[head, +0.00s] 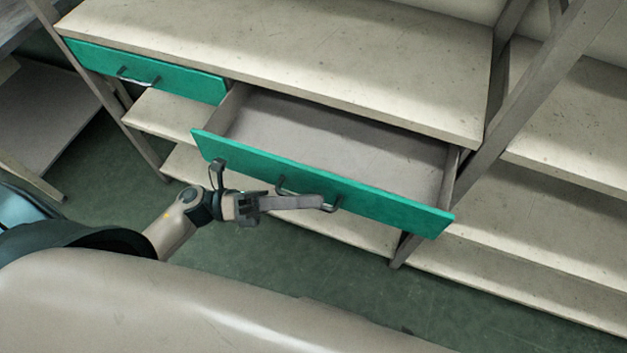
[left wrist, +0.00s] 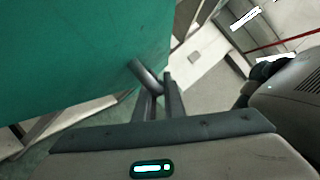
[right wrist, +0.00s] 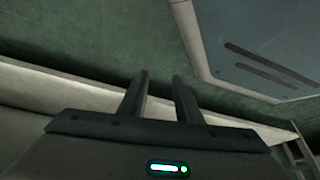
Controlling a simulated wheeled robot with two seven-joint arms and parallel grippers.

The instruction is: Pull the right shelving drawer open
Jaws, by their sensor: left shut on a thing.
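The right shelving drawer has a green front (head: 400,212) and stands pulled well out, its grey interior (head: 330,140) empty. Its dark handle (head: 281,184) is partly hidden by my left gripper. My left gripper (head: 325,204) reaches along the front and is shut on the handle. In the left wrist view its fingers (left wrist: 163,88) close around the handle (left wrist: 144,72), beside the green drawer front (left wrist: 80,60). My right gripper (right wrist: 160,88) shows only in the right wrist view; its fingers are apart with nothing between them.
The left green drawer (head: 150,72) is closed under the same worktop (head: 290,50). Lower shelves (head: 165,112) lie below the drawers. A slanted metal post (head: 530,85) and more shelving (head: 580,125) stand to the right. Bare green floor (head: 330,275) lies in front of the unit.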

